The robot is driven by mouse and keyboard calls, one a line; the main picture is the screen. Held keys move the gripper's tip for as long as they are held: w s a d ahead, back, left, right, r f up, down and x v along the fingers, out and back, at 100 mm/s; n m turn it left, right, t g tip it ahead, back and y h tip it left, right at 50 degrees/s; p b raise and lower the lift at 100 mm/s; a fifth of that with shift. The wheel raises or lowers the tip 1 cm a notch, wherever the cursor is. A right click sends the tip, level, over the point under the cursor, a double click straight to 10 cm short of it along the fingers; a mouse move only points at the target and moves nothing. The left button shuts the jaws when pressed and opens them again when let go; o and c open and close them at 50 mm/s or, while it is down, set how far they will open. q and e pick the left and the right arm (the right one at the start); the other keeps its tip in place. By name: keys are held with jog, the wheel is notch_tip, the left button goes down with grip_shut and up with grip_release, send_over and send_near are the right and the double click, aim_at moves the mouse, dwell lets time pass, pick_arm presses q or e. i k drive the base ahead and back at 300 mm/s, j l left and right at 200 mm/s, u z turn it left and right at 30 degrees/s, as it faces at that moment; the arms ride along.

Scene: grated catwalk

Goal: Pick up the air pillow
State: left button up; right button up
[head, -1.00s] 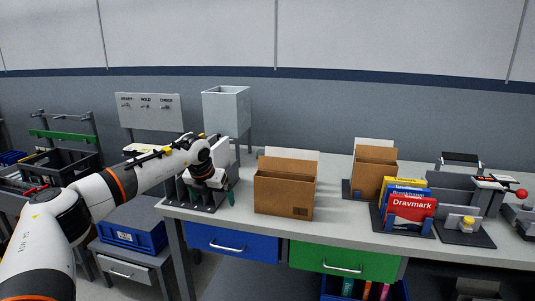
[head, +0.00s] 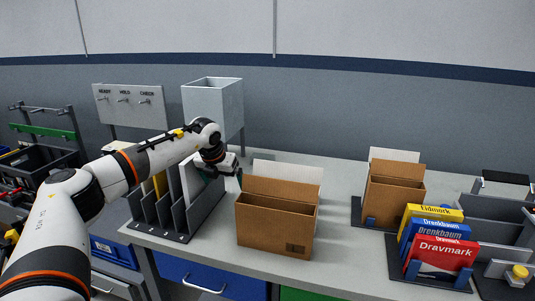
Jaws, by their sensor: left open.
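I cannot make out an air pillow in the head view. A tall pale grey hopper (head: 213,103) stands at the back of the bench, and its inside is mostly hidden. My left gripper (head: 233,175) is open, above the bench between the slotted rack and the near open cardboard box (head: 272,224). It is in front of the hopper and just left of the box's raised back flap. Its fingertips are small and partly hidden. My right gripper is not in view.
A dark slotted rack (head: 178,226) holding upright panels stands under my left arm. A second cardboard box (head: 392,193) stands farther right, beside a holder with several colourful boxes (head: 437,250). Bare bench top (head: 345,245) lies between the near box and the holder.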

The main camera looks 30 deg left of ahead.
aim_at(256, 155)
jog(key=i+j, duration=0.15)
jog(key=i, duration=0.2)
jog(key=i+j, duration=0.2)
jog(key=i, duration=0.15)
jog(key=i+j, duration=0.15)
jog(key=i, duration=0.2)
